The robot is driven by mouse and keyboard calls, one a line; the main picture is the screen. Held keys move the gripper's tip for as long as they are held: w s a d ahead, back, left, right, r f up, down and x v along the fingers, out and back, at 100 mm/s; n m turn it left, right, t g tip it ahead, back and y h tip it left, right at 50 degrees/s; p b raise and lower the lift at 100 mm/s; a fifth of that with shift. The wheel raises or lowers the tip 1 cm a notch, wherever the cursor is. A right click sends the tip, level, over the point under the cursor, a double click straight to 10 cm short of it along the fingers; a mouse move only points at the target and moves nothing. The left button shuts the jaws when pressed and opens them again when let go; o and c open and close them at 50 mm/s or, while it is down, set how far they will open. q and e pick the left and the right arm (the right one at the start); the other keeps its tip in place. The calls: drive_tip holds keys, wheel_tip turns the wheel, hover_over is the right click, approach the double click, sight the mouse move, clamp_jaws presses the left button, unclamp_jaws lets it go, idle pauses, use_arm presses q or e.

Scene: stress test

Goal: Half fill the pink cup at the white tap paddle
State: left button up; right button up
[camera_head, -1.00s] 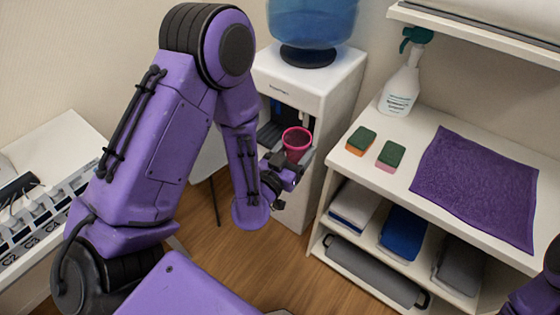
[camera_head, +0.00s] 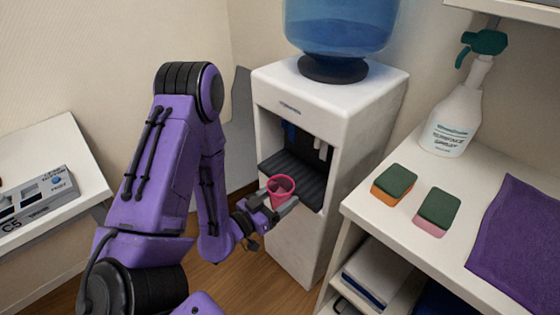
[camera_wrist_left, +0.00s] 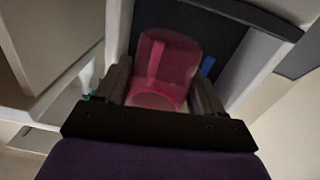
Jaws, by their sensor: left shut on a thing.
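The pink cup (camera_head: 281,186) is held upright by my left gripper (camera_head: 272,205), which is shut on it. In the head view the cup overlaps the front edge of the dark drip tray, below and left of the white tap paddle (camera_head: 322,150). A blue tap paddle (camera_head: 290,133) hangs to its left in the recess of the white water dispenser (camera_head: 340,180). In the left wrist view the pink cup (camera_wrist_left: 168,62) sits between the two fingers, with a blue paddle (camera_wrist_left: 208,66) beyond it. I cannot tell whether there is water in the cup. My right gripper is out of view.
A white shelf unit (camera_head: 385,228) stands right of the dispenser. It carries two sponges (camera_head: 394,184), a spray bottle (camera_head: 455,120) and a purple cloth (camera_head: 525,245). A white table (camera_head: 45,150) with a grey labelled box is at the left. A blue water bottle (camera_head: 340,22) tops the dispenser.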

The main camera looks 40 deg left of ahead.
use_arm(q)
drive_tip(key=shift+w+r, duration=0.1)
drive_tip(key=shift+w, duration=0.25)
drive_tip(key=w+p, duration=0.1)
drive_tip(key=w, duration=0.6)
drive_tip(key=w+d+p, duration=0.1)
drive_tip(key=w, duration=0.2)
drive_tip(key=shift+w+p, duration=0.35)
drive_tip(key=shift+w, duration=0.8)
drive_tip(key=shift+w+d, duration=0.1)
drive_tip(key=shift+w, duration=1)
idle(1.1)
drive_tip(key=shift+s, duration=0.1)
drive_tip(key=shift+s+a, duration=0.2)
drive_tip(key=shift+s, duration=2.25)
